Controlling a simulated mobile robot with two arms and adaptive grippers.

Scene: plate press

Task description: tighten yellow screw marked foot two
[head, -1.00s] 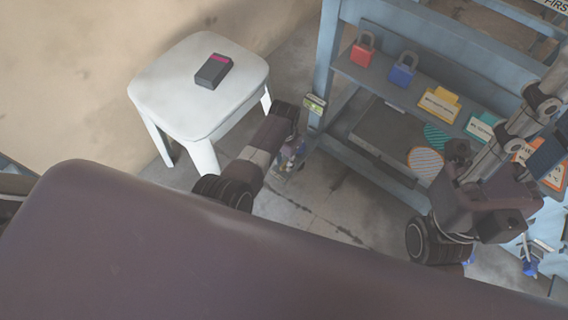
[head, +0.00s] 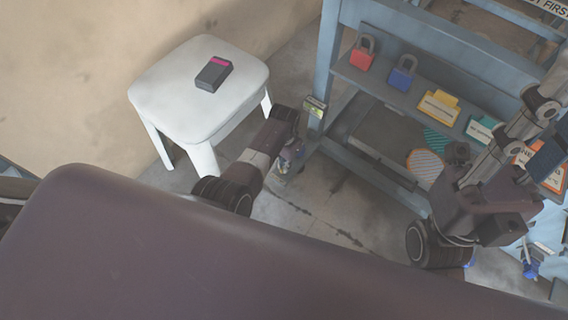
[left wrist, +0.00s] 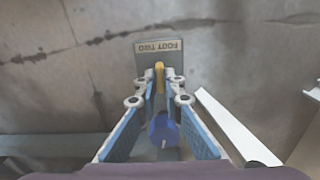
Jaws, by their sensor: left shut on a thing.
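The yellow screw (left wrist: 159,76) stands upright in the left wrist view, in front of a grey plate (left wrist: 176,60) whose label reads FOOT TWO, upside down here. My left gripper (left wrist: 160,88) is shut on the screw, with a fingertip on each side of it. A blue round part with a white mark (left wrist: 163,130) lies between the fingers, nearer the camera. In the head view my left gripper (head: 290,158) points down beside the blue frame's near leg; the screw cannot be made out there. My right arm (head: 480,200) is at the right, its fingers mostly hidden.
A white stool (head: 160,95) carries a dark box with a pink band (head: 214,73). The blue frame's shelf (head: 385,85) holds a red padlock (head: 362,52), a blue padlock (head: 403,72) and several tags. Cracked floor (head: 310,205) lies open below.

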